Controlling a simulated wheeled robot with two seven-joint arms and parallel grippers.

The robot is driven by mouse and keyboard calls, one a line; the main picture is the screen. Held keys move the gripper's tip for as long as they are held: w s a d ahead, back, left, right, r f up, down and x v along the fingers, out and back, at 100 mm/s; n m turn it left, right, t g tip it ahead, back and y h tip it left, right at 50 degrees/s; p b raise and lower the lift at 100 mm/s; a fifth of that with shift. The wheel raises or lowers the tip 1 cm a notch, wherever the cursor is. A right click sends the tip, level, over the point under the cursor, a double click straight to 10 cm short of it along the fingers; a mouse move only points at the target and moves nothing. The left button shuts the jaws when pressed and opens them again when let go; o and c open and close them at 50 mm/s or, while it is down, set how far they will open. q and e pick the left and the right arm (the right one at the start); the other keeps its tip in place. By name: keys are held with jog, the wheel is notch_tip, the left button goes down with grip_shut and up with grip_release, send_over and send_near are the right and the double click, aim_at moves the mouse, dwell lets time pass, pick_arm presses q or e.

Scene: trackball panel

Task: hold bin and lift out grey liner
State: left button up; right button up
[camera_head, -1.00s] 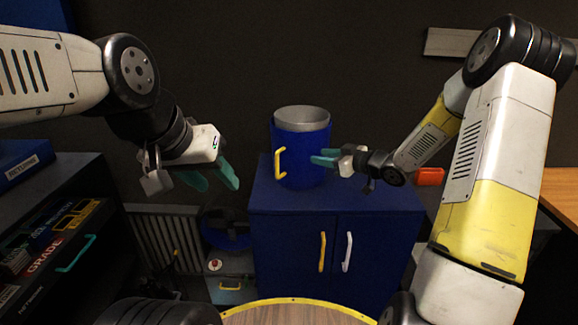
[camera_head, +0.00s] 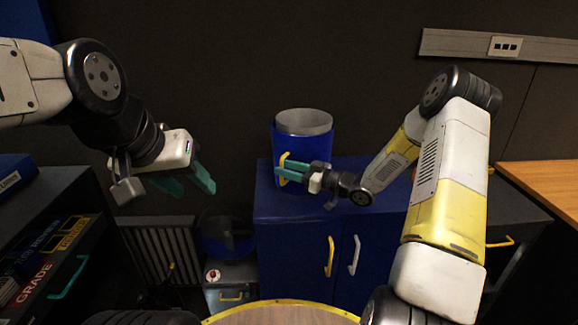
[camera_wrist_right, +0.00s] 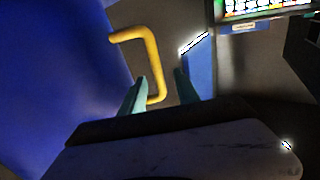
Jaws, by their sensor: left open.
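The blue bin (camera_head: 318,150) stands upright on a blue cabinet, with the grey liner (camera_head: 304,122) inside it, its rim above the bin's edge. The bin's yellow handle (camera_head: 284,157) is on its side and also shows in the right wrist view (camera_wrist_right: 150,55). My right gripper (camera_head: 280,174) is at the handle. In the right wrist view its teal fingers (camera_wrist_right: 162,85) are apart, with the handle's bar appearing between them; contact is unclear. My left gripper (camera_head: 196,188) is open and empty, left of the bin and apart from it.
The blue cabinet (camera_head: 300,215) has a yellow and a white door handle. A dark shelf with books (camera_head: 35,275) is at the left, a radiator (camera_head: 160,250) behind. A wooden desk (camera_head: 550,190) is at the right. Air between my left gripper and the bin is clear.

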jog(key=shift+x, duration=2.55)
grip_shut()
jog(key=shift+d, duration=0.1)
